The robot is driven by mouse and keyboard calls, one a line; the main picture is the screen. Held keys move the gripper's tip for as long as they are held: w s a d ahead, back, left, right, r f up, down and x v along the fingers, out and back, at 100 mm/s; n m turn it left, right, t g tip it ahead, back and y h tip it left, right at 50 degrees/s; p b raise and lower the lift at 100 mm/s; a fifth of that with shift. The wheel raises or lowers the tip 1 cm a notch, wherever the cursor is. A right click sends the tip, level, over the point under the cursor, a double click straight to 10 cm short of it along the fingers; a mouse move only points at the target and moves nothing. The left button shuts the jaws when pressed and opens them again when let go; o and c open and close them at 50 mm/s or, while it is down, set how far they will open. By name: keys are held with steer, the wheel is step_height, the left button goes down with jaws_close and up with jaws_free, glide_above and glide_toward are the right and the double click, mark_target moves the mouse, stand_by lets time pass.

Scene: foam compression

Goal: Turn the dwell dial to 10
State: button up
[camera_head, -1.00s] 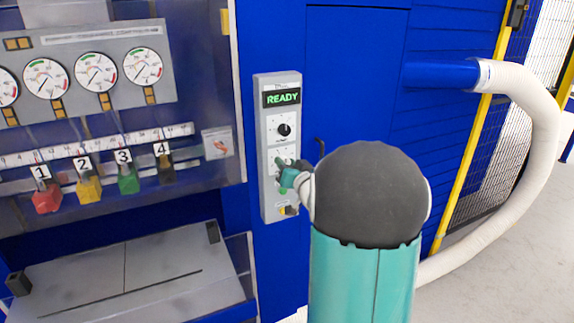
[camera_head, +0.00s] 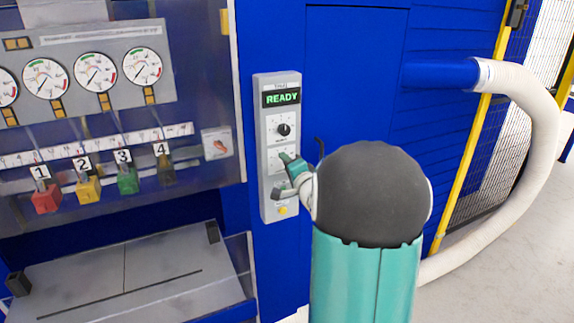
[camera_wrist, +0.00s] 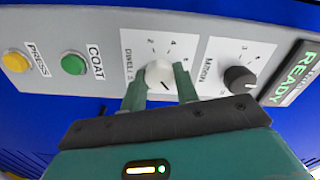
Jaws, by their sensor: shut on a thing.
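The dwell dial (camera_wrist: 157,71) is a white round knob on the grey control panel, beside the DWELL lettering in the wrist view. In the head view my gripper (camera_head: 291,172) is at the middle of the panel (camera_head: 267,150) and hides the dial.
A green COAT button (camera_wrist: 74,63) and a yellow PRESS button (camera_wrist: 15,60) sit on the other. A white hose (camera_head: 545,130) curves at the right.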

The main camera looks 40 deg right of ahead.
steer(key=shift+f+m, duration=0.1)
steer(key=shift+m, duration=1.5)
steer(key=o, duration=1)
steer(key=shift+s, duration=0.15)
steer(key=v, duration=1.3)
steer(key=shift+s+a, duration=0.2)
steer(key=shift+s, duration=0.05)
